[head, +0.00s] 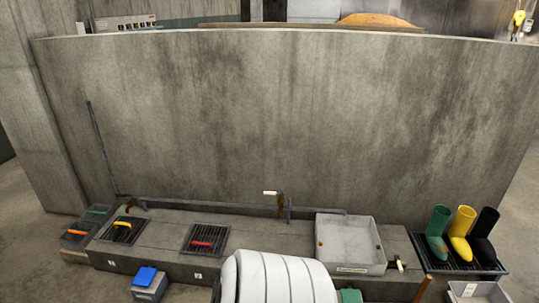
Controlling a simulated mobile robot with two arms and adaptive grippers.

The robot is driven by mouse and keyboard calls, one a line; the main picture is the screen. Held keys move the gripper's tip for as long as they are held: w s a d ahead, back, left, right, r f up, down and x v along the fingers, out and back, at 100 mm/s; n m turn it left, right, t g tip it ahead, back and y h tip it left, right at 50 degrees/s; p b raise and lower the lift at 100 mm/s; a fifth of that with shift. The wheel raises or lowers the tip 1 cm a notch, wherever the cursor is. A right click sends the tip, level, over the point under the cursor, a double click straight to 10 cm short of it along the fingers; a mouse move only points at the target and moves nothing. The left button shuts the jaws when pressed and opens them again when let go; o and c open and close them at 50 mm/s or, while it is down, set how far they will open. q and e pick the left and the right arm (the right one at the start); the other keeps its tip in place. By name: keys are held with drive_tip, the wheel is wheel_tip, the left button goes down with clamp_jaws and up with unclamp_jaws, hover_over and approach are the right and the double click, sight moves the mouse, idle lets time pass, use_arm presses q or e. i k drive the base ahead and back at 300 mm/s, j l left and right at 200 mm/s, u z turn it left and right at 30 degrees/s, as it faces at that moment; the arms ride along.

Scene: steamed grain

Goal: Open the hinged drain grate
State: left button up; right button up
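Two dark barred grates lie in the top of a low concrete ledge (165,236). One grate (112,238) has a yellow handle (122,225) and lies at the left. The other grate (207,233) has a red handle (203,244) and lies to its right. Both look flat and shut in their frames. I cannot tell from here which one is hinged. Small labels, too small to read, are on the ledge's front below them. Neither of my grippers is in view.
A concrete sink (375,263) stands right of the grates, with boots on a dark rack (458,264) beyond. A pipe (200,206) runs along the wall behind. A blue-lidded box (149,285) sits before the ledge. A white ribbed shape, unclear to me, hides part of its front.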

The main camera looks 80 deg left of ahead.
sight(210, 248)
drive_tip(key=u, duration=4.2)
drive_tip(key=i+l, duration=0.15)
drive_tip(key=u, duration=0.05)
